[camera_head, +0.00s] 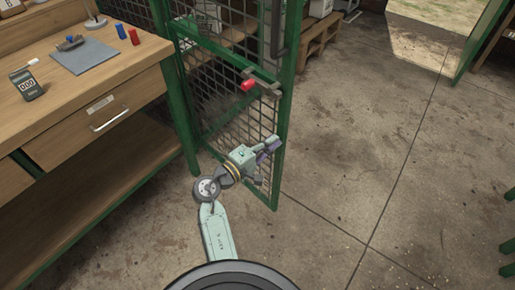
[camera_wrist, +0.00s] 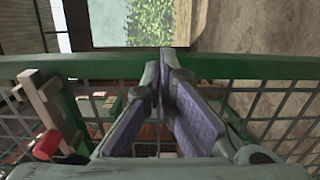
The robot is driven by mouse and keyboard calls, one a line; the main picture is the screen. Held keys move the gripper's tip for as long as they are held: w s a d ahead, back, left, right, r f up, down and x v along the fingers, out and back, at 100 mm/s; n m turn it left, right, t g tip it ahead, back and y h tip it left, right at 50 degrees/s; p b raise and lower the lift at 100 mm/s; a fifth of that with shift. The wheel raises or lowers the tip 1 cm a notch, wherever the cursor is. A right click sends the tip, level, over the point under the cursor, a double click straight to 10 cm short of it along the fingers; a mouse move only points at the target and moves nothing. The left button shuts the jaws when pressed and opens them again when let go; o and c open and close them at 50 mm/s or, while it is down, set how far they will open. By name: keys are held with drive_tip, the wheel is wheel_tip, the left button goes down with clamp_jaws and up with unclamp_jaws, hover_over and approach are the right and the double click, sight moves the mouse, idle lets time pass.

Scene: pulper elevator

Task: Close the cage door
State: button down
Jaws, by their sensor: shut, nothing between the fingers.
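The cage door (camera_head: 235,112) is a green frame with dark wire mesh, standing out into the room beside the workbench. A latch with a red knob (camera_head: 248,85) sits near its free edge; the knob also shows at the left of the wrist view (camera_wrist: 46,145). My gripper (camera_head: 270,150) is in front of the lower door, near the free-edge post (camera_head: 284,120). In the wrist view, the purple-padded fingers (camera_wrist: 167,58) meet at their tips, with nothing between them. The tips overlap the green door bar (camera_wrist: 240,66); whether they touch it I cannot tell.
A wooden workbench (camera_head: 65,165) with a drawer stands left, holding a meter (camera_head: 28,85), a grey mat (camera_head: 84,56) and small red and blue items. A pallet (camera_head: 318,40) lies behind the door. Another green post (camera_head: 480,42) stands far right.

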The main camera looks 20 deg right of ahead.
drive_tip(key=shift+x, duration=1.2)
